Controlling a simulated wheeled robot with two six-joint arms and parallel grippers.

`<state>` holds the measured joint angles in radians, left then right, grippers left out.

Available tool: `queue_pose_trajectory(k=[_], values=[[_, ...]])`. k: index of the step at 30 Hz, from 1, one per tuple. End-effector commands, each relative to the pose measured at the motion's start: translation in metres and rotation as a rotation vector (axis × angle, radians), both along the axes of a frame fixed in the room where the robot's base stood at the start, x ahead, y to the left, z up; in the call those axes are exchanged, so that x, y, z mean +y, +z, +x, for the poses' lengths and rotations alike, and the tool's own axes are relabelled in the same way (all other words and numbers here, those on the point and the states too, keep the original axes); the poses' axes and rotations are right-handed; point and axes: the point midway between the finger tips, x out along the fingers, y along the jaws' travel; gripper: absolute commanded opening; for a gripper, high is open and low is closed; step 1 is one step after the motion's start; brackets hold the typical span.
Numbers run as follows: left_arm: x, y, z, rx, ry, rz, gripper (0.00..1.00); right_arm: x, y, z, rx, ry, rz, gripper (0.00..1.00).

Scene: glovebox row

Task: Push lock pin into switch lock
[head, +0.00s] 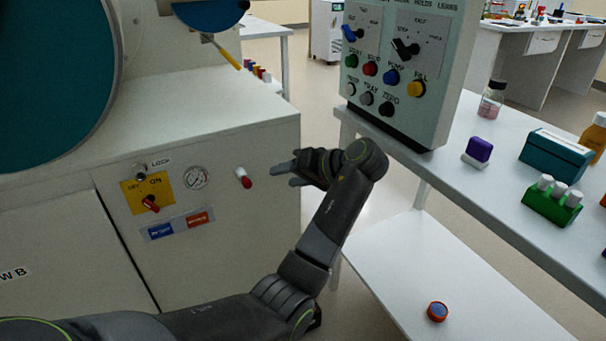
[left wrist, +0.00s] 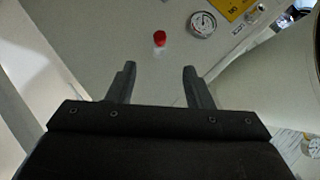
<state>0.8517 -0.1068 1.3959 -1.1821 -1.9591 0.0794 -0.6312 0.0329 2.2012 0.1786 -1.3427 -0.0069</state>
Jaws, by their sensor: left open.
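A small round metal lock pin (head: 140,172) sticks out beside the LOCK label on the machine's front panel. I cannot tell how deep it sits. Just below is the switch, a red knob (head: 151,204) on a yellow OFF/ON plate (head: 128,196); the plate also shows at the top of the left wrist view (left wrist: 232,8). My left gripper (head: 292,168) is open and empty, right of the panel and apart from the pin. Its spread fingers (left wrist: 157,82) also show in the left wrist view. My right gripper is in neither view.
A red-tipped white knob (head: 243,176) juts from the panel between my left gripper and the round gauge (head: 196,177). Blue and orange labels (head: 178,226) lie below. A button box (head: 410,70) stands on the bench at right. A lower shelf (head: 400,270) holds a round orange-and-blue object (head: 437,311).

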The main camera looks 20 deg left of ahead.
Motion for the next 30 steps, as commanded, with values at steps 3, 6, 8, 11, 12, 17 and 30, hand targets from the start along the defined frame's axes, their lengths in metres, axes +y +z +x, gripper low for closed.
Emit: queue_pose_trajectory(k=[3, 6, 8, 11, 12, 17, 30], values=[[0.022, -0.015, 0.003, 0.001, 0.003, 0.002, 0.46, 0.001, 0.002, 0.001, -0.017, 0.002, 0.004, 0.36], [0.04, -0.024, 0.005, 0.0, 0.003, 0.002, 0.46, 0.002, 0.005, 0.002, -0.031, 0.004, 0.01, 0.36], [0.05, -0.031, 0.007, 0.001, 0.002, 0.002, 0.46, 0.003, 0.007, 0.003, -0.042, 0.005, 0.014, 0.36], [0.067, -0.04, 0.01, 0.0, 0.001, 0.003, 0.46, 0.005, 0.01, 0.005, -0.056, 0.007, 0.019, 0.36], [0.073, -0.044, 0.011, 0.002, 0.001, 0.001, 0.46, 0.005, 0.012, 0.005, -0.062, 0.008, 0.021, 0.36], [0.093, -0.056, 0.014, 0.0, 0.0, 0.001, 0.46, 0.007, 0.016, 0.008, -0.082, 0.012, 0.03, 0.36], [0.108, -0.063, 0.017, -0.001, -0.002, -0.001, 0.46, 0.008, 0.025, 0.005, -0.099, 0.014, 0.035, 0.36]])
